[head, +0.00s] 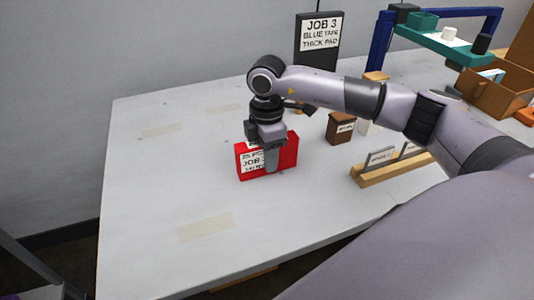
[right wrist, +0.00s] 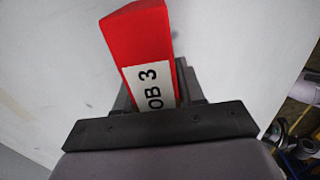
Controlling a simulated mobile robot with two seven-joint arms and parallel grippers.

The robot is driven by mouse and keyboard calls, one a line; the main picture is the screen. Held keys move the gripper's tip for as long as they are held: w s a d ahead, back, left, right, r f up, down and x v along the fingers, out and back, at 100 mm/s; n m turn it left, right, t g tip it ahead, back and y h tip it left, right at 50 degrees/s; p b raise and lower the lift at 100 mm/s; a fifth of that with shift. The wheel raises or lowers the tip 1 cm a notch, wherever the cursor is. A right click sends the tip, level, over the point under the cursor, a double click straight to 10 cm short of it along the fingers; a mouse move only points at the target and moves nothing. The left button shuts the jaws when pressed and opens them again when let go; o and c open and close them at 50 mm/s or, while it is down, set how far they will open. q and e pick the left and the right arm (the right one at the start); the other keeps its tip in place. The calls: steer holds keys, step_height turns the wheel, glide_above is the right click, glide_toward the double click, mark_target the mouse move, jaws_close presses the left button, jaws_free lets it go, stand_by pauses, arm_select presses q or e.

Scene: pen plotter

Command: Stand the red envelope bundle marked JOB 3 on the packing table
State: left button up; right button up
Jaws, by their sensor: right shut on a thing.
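The red envelope bundle (head: 289,153) stands upright on the white packing table (head: 150,210), or very close above it; I cannot tell whether its bottom edge touches. Its white label reads JOB 3. My right gripper (head: 271,160) comes down from above and is shut on the bundle, with one finger in front of its face and partly over the label. In the right wrist view the red bundle (right wrist: 140,40) sticks out from between the dark jaws, with part of the label showing. My left gripper is not in view.
A dark sign (head: 318,45) reading JOB 3, BLUE TAPE, THICK PAD stands behind. A brown box (head: 341,128) and a wooden rack (head: 395,168) with cards are to the right. The green and blue plotter (head: 440,42) is at the back right. The table's left part is clear, with tape strips.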

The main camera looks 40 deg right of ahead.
steer(key=o, duration=1.1)
steer(key=shift+f, duration=0.1)
steer(key=shift+r, duration=0.25)
step_height(320, 180, up, 12)
steer(key=shift+f, duration=0.1)
